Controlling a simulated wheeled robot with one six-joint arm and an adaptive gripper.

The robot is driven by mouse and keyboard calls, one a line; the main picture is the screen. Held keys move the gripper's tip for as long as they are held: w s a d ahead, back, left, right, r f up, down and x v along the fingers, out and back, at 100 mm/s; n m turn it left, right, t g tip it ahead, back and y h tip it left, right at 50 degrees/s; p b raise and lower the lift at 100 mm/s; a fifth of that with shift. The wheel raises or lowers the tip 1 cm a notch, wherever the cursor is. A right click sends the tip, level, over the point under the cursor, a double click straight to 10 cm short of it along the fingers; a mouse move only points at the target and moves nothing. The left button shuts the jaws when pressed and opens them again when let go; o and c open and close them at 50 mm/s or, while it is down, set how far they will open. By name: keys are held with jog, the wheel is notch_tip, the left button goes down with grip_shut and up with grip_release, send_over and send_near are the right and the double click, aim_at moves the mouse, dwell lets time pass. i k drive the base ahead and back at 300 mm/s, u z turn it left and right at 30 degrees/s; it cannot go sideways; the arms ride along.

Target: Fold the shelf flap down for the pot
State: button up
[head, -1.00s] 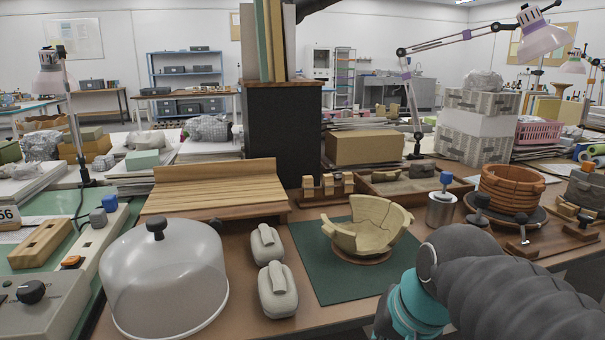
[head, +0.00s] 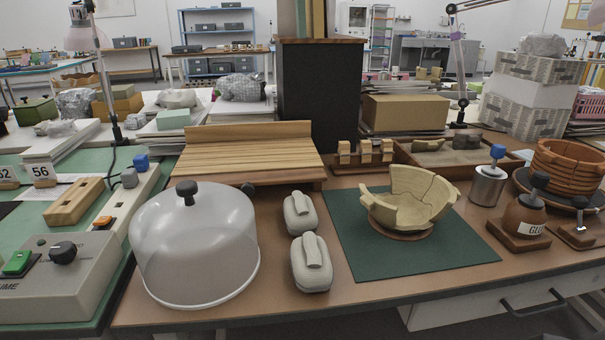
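A slatted wooden shelf (head: 245,160) lies nearly flat at the back left of the bench, with a low wooden board (head: 250,132) standing along its rear edge. I cannot tell which part is the hinged flap. The pot (head: 410,205) is a cream, broken-rimmed bowl with visible cracks. It sits upright on a brown ring (head: 400,235) on a dark green mat (head: 370,262). My gripper is not in view.
A clear dome with a black knob (head: 193,245) stands in front of the shelf. Two grey padded blocks (head: 311,262) lie between dome and mat. A dark cabinet (head: 320,95) rises behind the shelf. A metal canister (head: 488,185) and brown stand (head: 522,220) are right of the mat.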

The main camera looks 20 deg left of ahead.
aim_at(247, 183)
jog(key=z, duration=1.4)
jog(key=k, duration=0.8)
jog(key=u, duration=1.85)
